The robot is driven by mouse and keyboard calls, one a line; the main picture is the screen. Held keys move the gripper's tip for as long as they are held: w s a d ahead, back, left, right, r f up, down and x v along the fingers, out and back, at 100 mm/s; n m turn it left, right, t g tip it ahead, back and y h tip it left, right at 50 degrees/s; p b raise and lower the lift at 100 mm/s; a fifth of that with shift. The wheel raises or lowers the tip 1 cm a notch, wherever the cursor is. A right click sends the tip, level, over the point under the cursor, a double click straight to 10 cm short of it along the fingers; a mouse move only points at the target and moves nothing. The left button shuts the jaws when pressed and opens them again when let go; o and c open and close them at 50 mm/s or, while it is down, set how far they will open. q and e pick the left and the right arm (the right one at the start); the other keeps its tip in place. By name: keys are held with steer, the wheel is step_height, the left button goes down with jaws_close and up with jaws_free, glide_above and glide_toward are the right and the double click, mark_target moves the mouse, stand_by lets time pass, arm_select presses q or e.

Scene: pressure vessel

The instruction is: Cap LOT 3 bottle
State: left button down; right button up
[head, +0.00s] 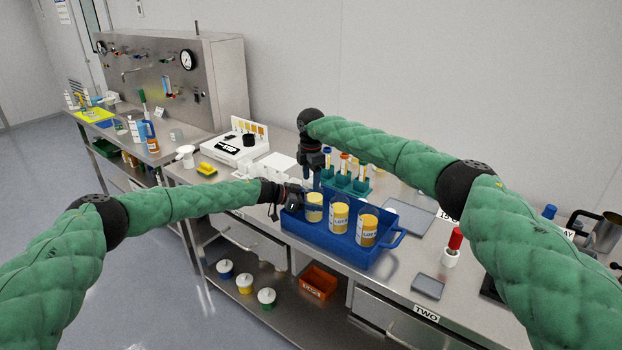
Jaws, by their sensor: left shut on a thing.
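Three yellow bottles with white labels stand in a row in a blue crate (340,254): the left bottle (314,208), the middle bottle (339,219) and the right bottle (367,231). The label print is too small to read surely, so I cannot tell which is LOT 3. My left gripper (299,197) is at the crate's left end, shut on the left bottle near its upper side. My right gripper (316,178) points down just above and behind the left bottle. Its fingertips are small and dark, and I cannot tell whether they hold a cap.
A teal rack (346,184) with capped tubes stands behind the crate. A grey tray (409,216) and a red-topped bottle (452,247) are to its right. A white device (236,147) is at the left. Lidded pots (245,283) and an orange bin (319,282) sit below.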

arm_select(q)
steer(key=shift+w, duration=0.1)
steer(key=shift+a, duration=0.1)
arm_select(e)
steer(key=shift+r, duration=2.2)
steer(key=shift+c, duration=0.2)
